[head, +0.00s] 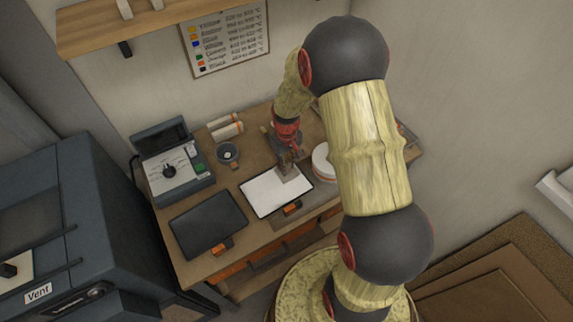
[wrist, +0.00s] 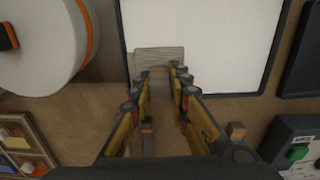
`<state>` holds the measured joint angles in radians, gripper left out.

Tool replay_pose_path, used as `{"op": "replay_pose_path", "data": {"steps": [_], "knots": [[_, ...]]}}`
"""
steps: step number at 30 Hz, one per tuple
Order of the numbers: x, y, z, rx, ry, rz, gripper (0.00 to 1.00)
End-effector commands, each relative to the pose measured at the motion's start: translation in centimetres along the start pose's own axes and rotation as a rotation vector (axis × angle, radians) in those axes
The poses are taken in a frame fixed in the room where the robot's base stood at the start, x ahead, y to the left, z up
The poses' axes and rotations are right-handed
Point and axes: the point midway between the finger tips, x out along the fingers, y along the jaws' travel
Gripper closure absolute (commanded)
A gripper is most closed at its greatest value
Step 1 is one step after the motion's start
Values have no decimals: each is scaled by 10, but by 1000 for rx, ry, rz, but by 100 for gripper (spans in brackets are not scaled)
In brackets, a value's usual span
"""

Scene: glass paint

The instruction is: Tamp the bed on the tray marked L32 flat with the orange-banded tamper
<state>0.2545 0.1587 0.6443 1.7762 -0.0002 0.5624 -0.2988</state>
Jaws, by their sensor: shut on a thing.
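My gripper (head: 287,158) is over the back edge of a dark-rimmed tray (head: 247,208) filled with a white bed (head: 268,192). It is shut on the tamper, a flat grey block (wrist: 160,57) beyond the fingertips (wrist: 160,70) in the wrist view. The block overlaps the tray's rim and the edge of the white bed, which looks smooth. I cannot tell whether the block touches the bed. The fingers hide most of the tamper's handle, and its band is not clear. The tray has an orange tag (head: 292,208) at its front, too small to read.
An empty dark tray (head: 208,225) lies to the left. A white round tub (head: 323,162) stands close on the right. A control box (head: 178,172), a dark cup (head: 228,153) and white rolls (head: 226,132) stand along the back. A grey oven (head: 95,220) is at far left.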

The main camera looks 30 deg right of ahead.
Motion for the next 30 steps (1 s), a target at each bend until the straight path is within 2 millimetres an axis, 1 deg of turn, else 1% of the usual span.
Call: {"op": "replay_pose_path", "data": {"steps": [11, 30], "knots": [[4, 0, 0, 0, 0, 0, 100], [6, 0, 0, 0, 0, 0, 100]]}}
